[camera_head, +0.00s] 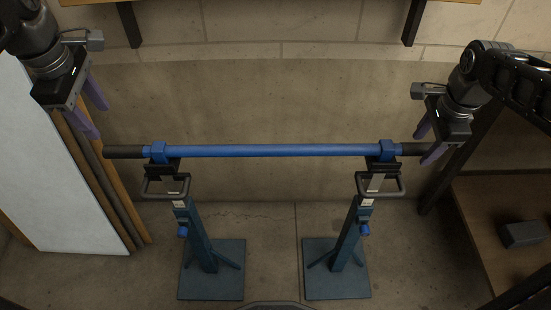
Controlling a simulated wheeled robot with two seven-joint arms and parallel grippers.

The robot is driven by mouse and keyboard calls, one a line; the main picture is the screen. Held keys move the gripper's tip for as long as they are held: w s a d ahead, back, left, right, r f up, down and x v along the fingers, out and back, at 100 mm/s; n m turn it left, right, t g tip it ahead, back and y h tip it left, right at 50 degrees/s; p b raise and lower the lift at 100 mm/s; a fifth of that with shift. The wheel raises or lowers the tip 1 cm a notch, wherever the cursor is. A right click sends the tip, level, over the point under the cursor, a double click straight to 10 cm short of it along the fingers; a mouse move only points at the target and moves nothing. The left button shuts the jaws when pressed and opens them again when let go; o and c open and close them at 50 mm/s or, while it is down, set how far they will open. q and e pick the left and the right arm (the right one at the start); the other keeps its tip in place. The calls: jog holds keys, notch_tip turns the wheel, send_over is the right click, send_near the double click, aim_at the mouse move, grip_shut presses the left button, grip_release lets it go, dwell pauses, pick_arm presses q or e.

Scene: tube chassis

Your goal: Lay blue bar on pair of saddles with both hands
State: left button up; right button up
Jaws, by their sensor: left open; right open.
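The blue bar (270,151) has black ends and blue collars. It lies level across the pair of saddles, the left saddle (166,169) and the right saddle (382,168), each on top of a blue stand. My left gripper (96,115) is open, with purple fingers, above and left of the bar's left black end, apart from it. My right gripper (428,144) is open beside the bar's right black end. I cannot tell whether its fingers touch that end.
The left stand (200,240) and right stand (345,240) have square bases on the concrete floor. A white panel (50,180) and boards lean at the left. A wooden shelf (505,220) with a dark block (524,234) is at the right. The wall is behind.

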jog(key=shift+r, duration=0.15)
notch_tip(320, 180, up, 12)
jog(key=s, duration=0.2)
jog(key=shift+s+f, duration=0.15)
jog(key=shift+f, duration=0.1)
dwell(0.6)
